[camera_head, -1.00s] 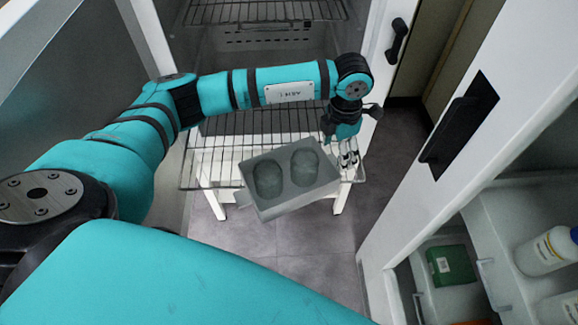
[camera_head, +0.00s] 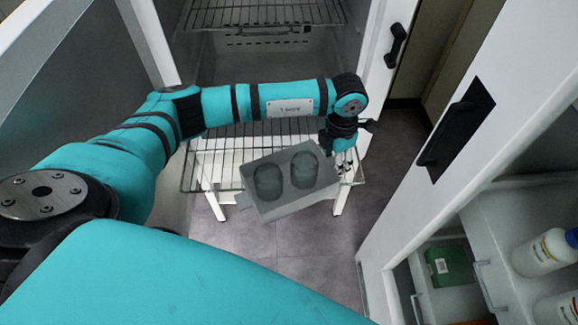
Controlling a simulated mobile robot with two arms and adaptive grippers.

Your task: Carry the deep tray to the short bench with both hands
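The grey deep tray (camera_head: 312,192) is in the middle of the head view, turned at an angle, with two rounded shapes in its top and a small tab at its left end. My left gripper (camera_head: 345,168) is at the tray's right end, with its fingers pointing down. The fingers are small and partly hidden, so I cannot tell whether they grip the tray. A low white bench (camera_head: 340,200) shows behind and below the tray. I cannot tell whether the tray touches it. My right gripper is not in view.
A wire shelf (camera_head: 223,150) extends above the bench, and another wire rack (camera_head: 265,13) is inside the open chamber. A white door (camera_head: 420,190) with a black handle stands at the right. Shelves there hold a white bottle (camera_head: 545,252) and a green box (camera_head: 450,266). Grey floor shows below the tray.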

